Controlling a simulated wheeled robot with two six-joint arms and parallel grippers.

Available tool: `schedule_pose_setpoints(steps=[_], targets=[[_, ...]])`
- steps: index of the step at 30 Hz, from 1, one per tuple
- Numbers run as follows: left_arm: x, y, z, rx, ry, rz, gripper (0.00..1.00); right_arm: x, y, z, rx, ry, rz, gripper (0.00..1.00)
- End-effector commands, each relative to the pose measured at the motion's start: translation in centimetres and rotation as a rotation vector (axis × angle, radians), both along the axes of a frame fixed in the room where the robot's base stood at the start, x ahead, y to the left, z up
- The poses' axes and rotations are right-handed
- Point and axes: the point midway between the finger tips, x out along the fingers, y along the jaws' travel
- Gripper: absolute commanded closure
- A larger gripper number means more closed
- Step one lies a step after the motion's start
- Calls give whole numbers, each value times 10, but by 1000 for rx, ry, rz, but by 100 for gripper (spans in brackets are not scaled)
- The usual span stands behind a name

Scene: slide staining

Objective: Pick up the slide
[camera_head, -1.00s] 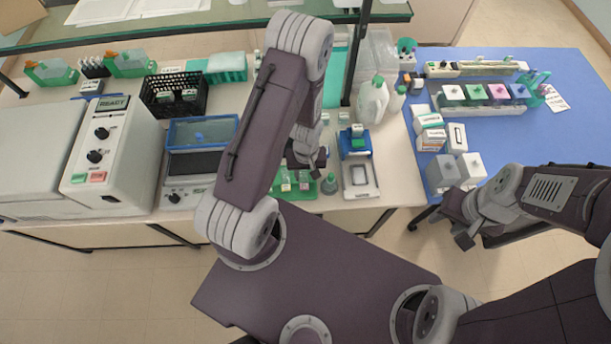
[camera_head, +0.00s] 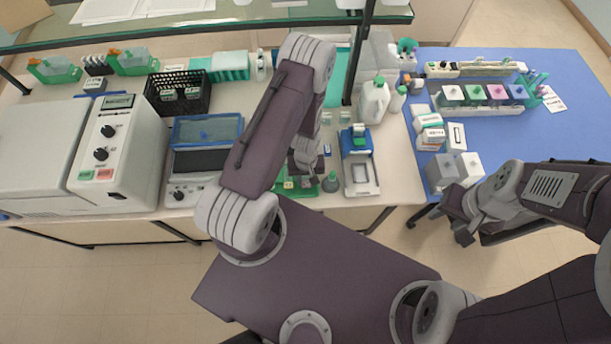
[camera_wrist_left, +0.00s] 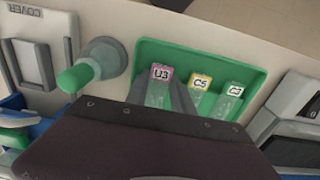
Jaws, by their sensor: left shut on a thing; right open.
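A green tray (camera_wrist_left: 225,67) in the left wrist view has three slides in it, side by side. One has a pink label reading U3 (camera_wrist_left: 161,74), one a yellow label reading C5 (camera_wrist_left: 200,82), and one a pale label (camera_wrist_left: 235,91) that starts with C. The tray also shows in the head view (camera_head: 286,190), partly covered by my left arm. My left gripper (camera_head: 304,170) is over the tray, shut on a slide. My right gripper (camera_head: 458,235) is open and empty in front of the blue table.
A green-topped bottle (camera_wrist_left: 88,68) stands beside the tray. A blue-and-white device (camera_head: 358,165) is to the right, and a grey instrument with a blue lid (camera_head: 205,130) to the left. A black basket (camera_head: 178,100) and a white jug (camera_head: 375,100) stand further back.

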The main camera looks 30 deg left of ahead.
Motion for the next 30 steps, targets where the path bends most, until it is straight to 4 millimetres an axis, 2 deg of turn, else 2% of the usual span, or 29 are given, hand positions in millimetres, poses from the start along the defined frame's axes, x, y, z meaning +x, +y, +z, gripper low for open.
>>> schedule_pose_setpoints(steps=[8,14,21,26,30], targets=[[1,0,11,0,-4,0,100,0,0,-5,0,0,0,60],[1,0,41,0,-6,0,100,0,0,-16,0,0,0,60],[-30,-52,74,0,-4,-9,100,0,0,-32,0,0,0,60],[-47,-81,95,-1,-4,-8,100,0,0,-37,0,0,0,60],[-57,-95,109,-1,1,-3,100,0,0,-26,0,0,0,60]])
